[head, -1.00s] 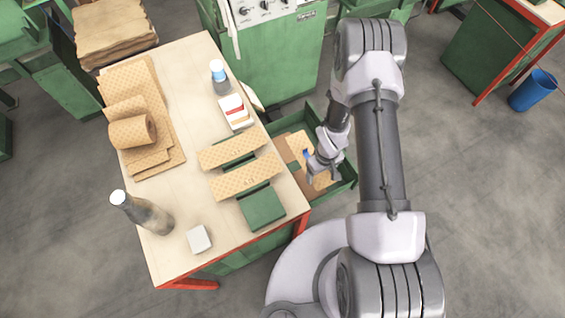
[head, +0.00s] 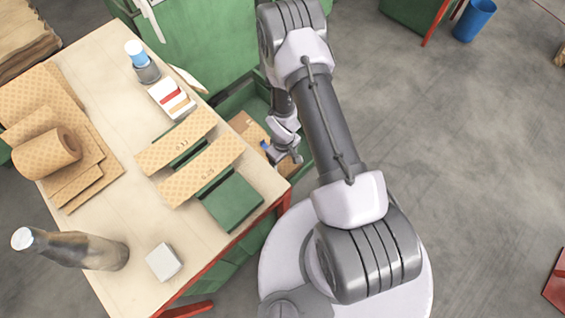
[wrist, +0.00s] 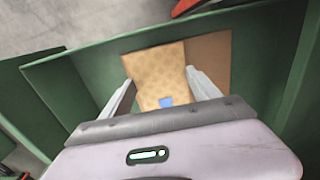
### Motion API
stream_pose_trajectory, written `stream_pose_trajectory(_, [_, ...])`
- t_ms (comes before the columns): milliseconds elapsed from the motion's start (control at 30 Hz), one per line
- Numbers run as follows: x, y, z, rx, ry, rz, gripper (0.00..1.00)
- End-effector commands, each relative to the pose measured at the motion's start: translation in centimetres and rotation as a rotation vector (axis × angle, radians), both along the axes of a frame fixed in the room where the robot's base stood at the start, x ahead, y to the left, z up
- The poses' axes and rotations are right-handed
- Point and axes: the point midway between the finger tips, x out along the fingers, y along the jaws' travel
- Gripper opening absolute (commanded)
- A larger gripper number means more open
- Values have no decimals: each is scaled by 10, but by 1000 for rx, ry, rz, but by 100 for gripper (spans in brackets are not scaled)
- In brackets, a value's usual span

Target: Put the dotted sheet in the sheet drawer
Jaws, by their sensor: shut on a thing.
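My gripper (wrist: 160,88) is shut on a tan dotted sheet (wrist: 155,65), one finger at each side edge. A small blue mark shows on the sheet near my wrist. The sheet is inside the open green drawer (wrist: 85,75) beside the table. Plain brown material (wrist: 210,55) lies at the sheet's right edge. In the head view my gripper (head: 285,155) is over the drawer (head: 258,105), and my arm hides most of the held sheet. I cannot tell whether the sheet touches the drawer floor.
Two dotted strips (head: 175,140) lie across green blocks on the wooden table (head: 120,225). Free floor lies right.

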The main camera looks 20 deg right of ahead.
Motion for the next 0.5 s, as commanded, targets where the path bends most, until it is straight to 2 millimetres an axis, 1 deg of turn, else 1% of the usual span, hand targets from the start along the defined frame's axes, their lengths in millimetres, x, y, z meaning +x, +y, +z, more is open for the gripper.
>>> stream_pose_trajectory(100, [0, 0, 3, 0, 0, 0, 8])
stream_pose_trajectory(500, [0, 0, -11, 0, 0, 0, 8])
